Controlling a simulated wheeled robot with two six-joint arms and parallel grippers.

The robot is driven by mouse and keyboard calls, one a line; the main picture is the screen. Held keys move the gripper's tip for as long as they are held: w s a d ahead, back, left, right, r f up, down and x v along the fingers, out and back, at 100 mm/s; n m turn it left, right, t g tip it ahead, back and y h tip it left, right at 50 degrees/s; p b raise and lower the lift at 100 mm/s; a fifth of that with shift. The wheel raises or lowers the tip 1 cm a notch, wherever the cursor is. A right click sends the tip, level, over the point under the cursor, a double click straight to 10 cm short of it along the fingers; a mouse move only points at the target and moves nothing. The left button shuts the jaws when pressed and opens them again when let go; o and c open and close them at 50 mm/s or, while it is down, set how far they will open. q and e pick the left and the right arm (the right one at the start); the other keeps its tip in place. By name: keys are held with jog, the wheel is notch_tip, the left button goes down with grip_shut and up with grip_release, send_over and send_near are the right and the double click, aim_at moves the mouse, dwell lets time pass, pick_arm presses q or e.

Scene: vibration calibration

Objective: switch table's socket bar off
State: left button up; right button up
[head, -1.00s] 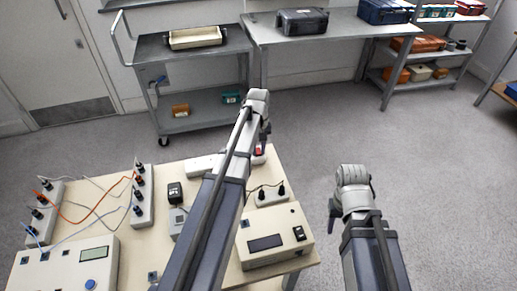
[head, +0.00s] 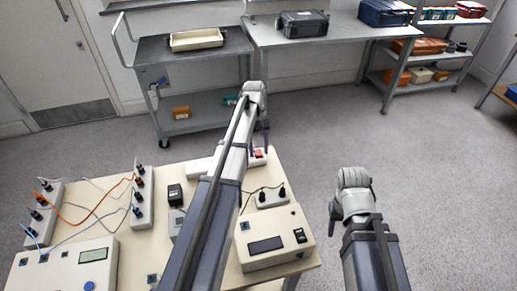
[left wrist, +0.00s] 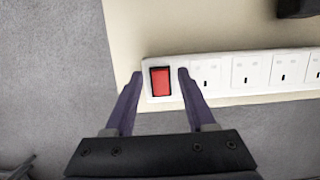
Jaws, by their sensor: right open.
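The socket bar (head: 199,166) is a long white strip along the far edge of the beige table, partly hidden behind my left arm. Its red rocker switch (head: 258,154) is at the right end in the head view. In the left wrist view, the red switch (left wrist: 160,81) is at the left end of the socket bar (left wrist: 222,94). My left gripper (left wrist: 156,74) is open and empty, with one finger on each side of the switch in that view. Contact cannot be told. My right gripper (head: 337,208) is open, off the table's right side, its fingers mostly hidden.
A beige box with a dark display (head: 265,245) and a small two-plug block (head: 271,196) stand near the bar. A black adapter (head: 175,194) and wired terminal blocks (head: 143,205) stand left. A grey cart (head: 196,60) is behind. The floor right of the table is clear.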

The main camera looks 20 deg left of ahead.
aim_at(257, 150)
pick_arm(q)
jog(key=shift+r, duration=0.1)
jog(key=p+v, duration=0.7)
jog(key=shift+r, duration=0.25)
jog(key=shift+w+a, duration=0.1)
dwell(0.4)
jog(key=s+d+m+y, duration=0.1)
jog(key=s+d+m, duration=0.2)
jog(key=s+d, duration=0.4)
jog(key=s+d+m+t+y+p, duration=0.1)
jog(key=s+d+m, duration=0.3)
jog(key=s+d, duration=0.4)
jog(key=s+d+m+t+y, duration=0.1)
jog(key=s+d+m, duration=0.3)
jog(key=s+d, duration=0.3)
jog(key=shift+s+d+r, duration=0.15)
jog(key=shift+s+d, duration=0.1)
jog(key=shift+d, duration=0.4)
